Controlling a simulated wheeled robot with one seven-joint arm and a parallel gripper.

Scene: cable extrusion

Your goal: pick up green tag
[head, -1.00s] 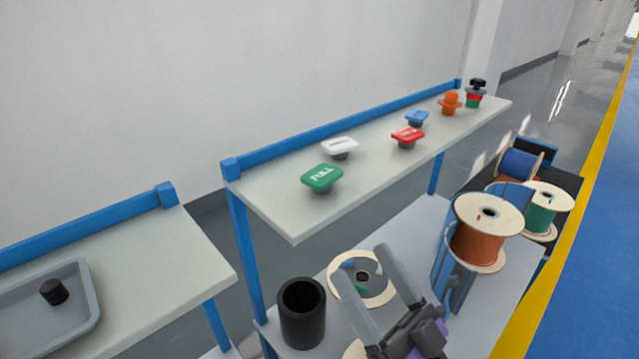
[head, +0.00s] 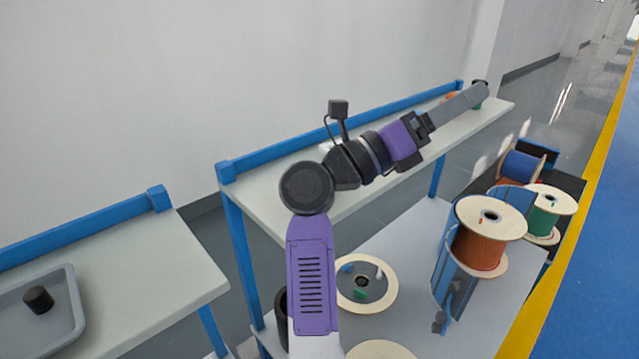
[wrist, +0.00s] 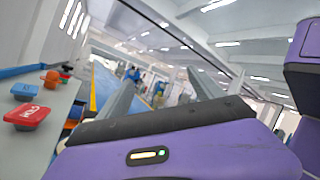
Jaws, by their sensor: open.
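The wrist view shows a red tag (wrist: 27,115), a blue tag (wrist: 25,91) and an orange piece (wrist: 50,77) at left. An orange spool (head: 480,245) and a green spool (head: 540,220) stand below right. A tray (head: 72,310) lies at left.

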